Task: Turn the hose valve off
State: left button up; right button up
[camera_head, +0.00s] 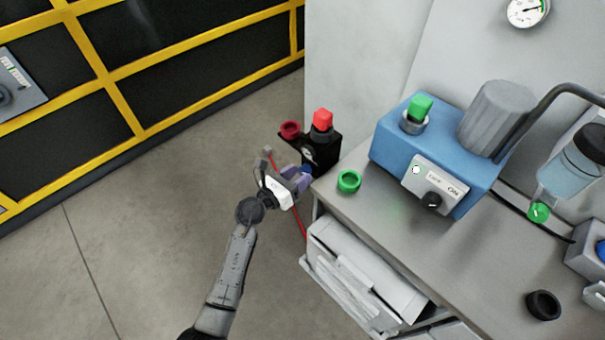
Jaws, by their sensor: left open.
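My left gripper (281,166) is open just left of the block; contact is unclear. My right gripper is out of view.
A yellow-framed fence (128,112) stands left; the floor between is clear.

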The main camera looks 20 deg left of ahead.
pick_arm(q)
jog(key=shift+x, duration=1)
